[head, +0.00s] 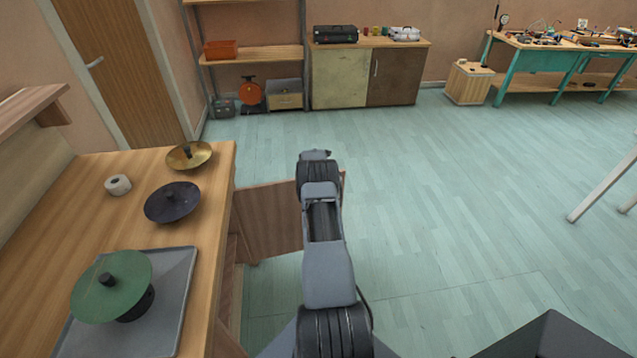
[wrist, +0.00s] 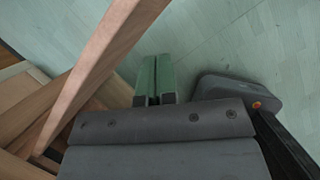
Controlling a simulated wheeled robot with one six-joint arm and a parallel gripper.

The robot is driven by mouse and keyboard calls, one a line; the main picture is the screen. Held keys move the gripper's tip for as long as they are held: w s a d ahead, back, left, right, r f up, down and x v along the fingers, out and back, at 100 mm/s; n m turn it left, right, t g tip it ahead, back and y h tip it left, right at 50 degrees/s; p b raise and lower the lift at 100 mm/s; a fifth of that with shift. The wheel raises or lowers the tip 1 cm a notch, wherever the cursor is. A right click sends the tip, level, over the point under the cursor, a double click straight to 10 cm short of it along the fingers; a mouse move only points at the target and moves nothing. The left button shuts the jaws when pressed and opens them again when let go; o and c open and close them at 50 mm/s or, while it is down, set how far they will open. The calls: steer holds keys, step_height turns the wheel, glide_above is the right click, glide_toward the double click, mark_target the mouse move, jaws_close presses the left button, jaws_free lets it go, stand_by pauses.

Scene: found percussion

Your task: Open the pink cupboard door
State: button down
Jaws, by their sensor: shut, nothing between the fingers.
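The pink cupboard door (head: 268,222) stands swung out from the counter's cabinet on the left, its free end passing behind my arm. In the wrist view the door (wrist: 110,50) shows as a pinkish wooden panel, seen edge-on, running from upper right to lower left. My gripper (wrist: 157,78) has its two green fingers together with nothing between them. They are just right of the door's edge, over the floor; I cannot tell if anything touches. In the head view my own arm hides the fingers. No door handle is visible.
The wooden counter (head: 140,222) carries a grey tray (head: 170,318) with a green disc (head: 120,275), a dark disc (head: 172,203), a brass disc (head: 190,154) and a white roll (head: 118,185). Shelves and workbenches stand far back.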

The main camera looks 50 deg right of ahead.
steer(key=s+a+r+p, duration=0.1)
steer(key=s+a+r, duration=0.3)
steer(key=r, duration=0.5)
steer(key=shift+s+r, duration=0.15)
steer(key=shift+s, duration=1.1)
